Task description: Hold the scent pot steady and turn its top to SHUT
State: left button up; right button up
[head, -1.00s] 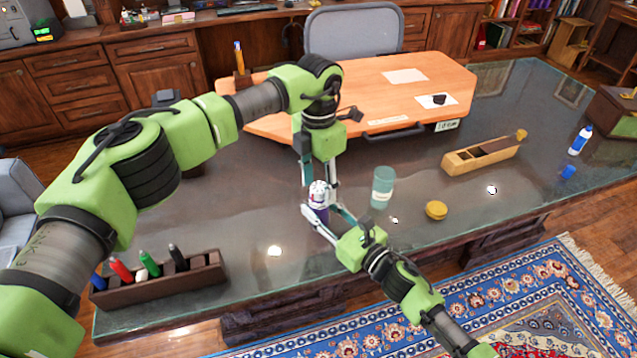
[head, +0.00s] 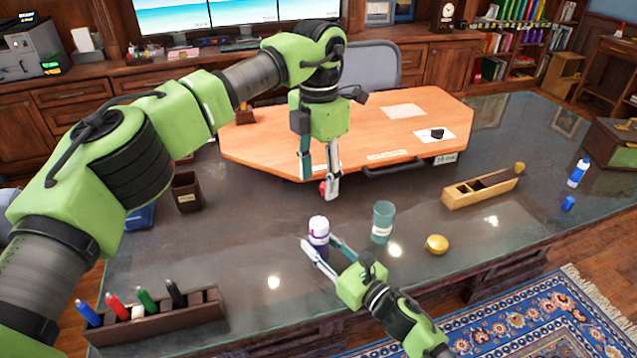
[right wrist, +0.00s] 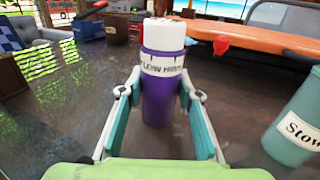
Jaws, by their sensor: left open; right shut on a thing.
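The scent pot (head: 318,232) is a purple cylinder with a white top, upright on the dark glass desk. In the right wrist view the pot (right wrist: 162,100) shows a white band reading "LOW" and a partly legible second word, under the plain white top. My right gripper (head: 324,250) is shut on the pot's body from the near side, a finger (right wrist: 120,112) on each side. My left gripper (head: 320,185) is open, pointing down, above and behind the pot, apart from it. A small red thing shows by its fingertips; I cannot tell what it is.
A teal cup (head: 383,222) stands close to the pot's right, with a yellow round lid (head: 437,244) beyond. A wooden tray (head: 482,189) lies further right. A marker rack (head: 150,318) is at front left. The orange raised board (head: 360,120) is behind.

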jog(key=o, duration=1.3)
